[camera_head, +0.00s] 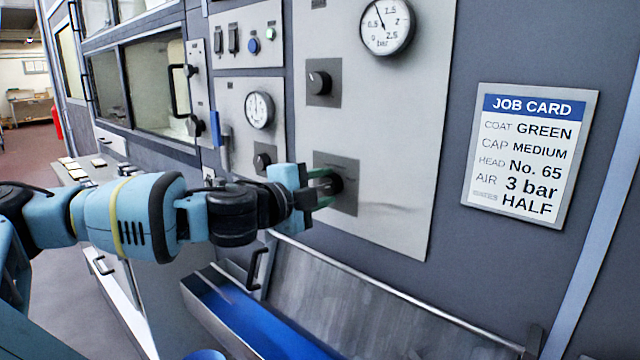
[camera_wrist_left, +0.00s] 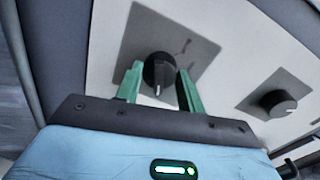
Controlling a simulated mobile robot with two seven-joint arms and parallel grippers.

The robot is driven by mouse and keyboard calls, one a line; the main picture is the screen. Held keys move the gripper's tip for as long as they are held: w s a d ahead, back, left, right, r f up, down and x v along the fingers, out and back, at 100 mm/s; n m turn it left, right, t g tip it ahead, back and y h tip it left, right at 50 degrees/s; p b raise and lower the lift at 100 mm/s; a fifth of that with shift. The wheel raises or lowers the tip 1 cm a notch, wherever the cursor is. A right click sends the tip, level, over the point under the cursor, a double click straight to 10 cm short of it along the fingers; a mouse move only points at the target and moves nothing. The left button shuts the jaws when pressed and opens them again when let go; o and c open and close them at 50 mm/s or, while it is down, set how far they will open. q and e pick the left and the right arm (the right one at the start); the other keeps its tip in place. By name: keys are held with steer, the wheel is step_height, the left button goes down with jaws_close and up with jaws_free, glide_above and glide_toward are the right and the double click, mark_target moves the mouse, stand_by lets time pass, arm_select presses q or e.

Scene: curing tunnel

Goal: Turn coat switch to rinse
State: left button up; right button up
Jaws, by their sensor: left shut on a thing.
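The coat switch appears to be the black rotary knob (camera_head: 334,184) on a grey square plate, low on the light panel; its label is too small to read. In the left wrist view the knob (camera_wrist_left: 158,72) sits between the two green fingers, with a white pointer line toward the bottom of the picture. My left gripper (camera_head: 326,186) reaches in from the left and is shut on this knob, and it also shows in the left wrist view (camera_wrist_left: 160,84). The plate (camera_wrist_left: 172,40) has faint marks beside the knob. My right gripper is not in view.
A second black knob (camera_head: 318,83) is above, and another knob (camera_head: 263,161) is at the left. A pressure gauge (camera_head: 386,26) is at the top. A job card (camera_head: 530,154) reading coat GREEN hangs at right. A metal trough (camera_head: 390,310) lies below.

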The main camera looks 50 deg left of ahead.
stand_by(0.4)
arm_select(q)
steer(key=o, duration=1)
steer(key=shift+c, duration=0.2)
steer(key=shift+s+d, duration=0.15)
steer(key=shift+s, duration=0.65)
steer(key=s+b, duration=0.1)
steer(key=s, duration=0.5)
steer(key=shift+d+r, duration=0.25)
steer(key=shift+d, duration=0.05)
steer(key=shift+s, duration=0.1)
